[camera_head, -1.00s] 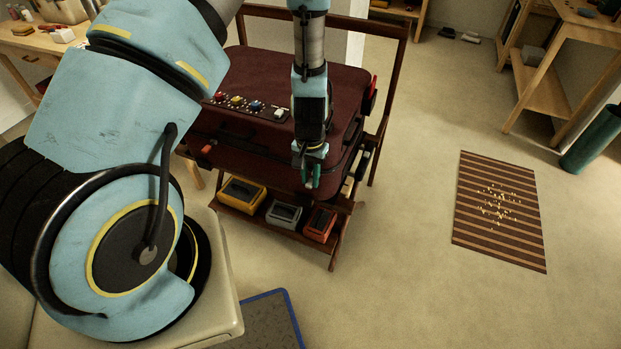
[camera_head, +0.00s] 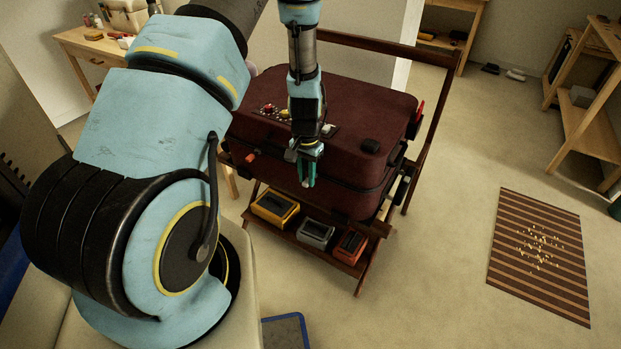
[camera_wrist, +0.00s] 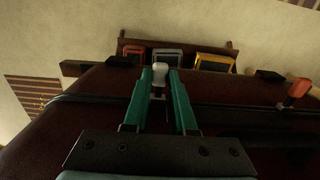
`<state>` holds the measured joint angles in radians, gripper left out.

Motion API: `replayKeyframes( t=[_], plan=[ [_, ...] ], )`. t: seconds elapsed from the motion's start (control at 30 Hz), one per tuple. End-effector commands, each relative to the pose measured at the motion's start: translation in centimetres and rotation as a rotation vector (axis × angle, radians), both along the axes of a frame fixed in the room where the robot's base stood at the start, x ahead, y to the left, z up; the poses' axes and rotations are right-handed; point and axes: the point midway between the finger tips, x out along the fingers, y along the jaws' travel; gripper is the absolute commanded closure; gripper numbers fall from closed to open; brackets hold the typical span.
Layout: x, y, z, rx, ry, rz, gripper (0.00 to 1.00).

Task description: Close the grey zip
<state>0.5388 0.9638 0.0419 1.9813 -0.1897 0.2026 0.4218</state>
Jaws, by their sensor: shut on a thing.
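The dark red suitcase (camera_head: 345,100) lies on a wooden rack. A black zip line runs along its front side; it also shows on the suitcase in the wrist view (camera_wrist: 75,122). My gripper (camera_head: 307,182) is at the middle of the suitcase's front. In the wrist view its green fingers (camera_wrist: 160,78) are shut on a small pale grey zip pull (camera_wrist: 160,67).
Yellow (camera_head: 275,207), grey (camera_head: 315,233) and orange (camera_head: 351,244) bins stand on the rack's low shelf (camera_head: 330,261). A striped mat (camera_head: 540,255) lies on open floor to the right.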

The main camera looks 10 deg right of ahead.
Motion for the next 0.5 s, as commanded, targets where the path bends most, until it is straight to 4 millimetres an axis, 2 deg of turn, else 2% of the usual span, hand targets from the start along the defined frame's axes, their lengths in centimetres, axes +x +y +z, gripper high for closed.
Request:
replayKeyframes(
  t=[0.03, 0.07, 0.3, 0.33, 0.5],
  plan=[
    [0.47, 0.43, 0.06, 0.003, -0.008, 0.005, 1.00],
    [0.49, 0.46, 0.06, 0.004, -0.009, 0.005, 0.74],
    [0.40, 0.37, 0.06, 0.003, -0.007, 0.005, 0.47],
    [0.38, 0.37, 0.06, 0.003, -0.007, 0.005, 0.45],
    [0.28, 0.29, 0.04, 0.003, -0.006, 0.004, 0.45]
  ],
)
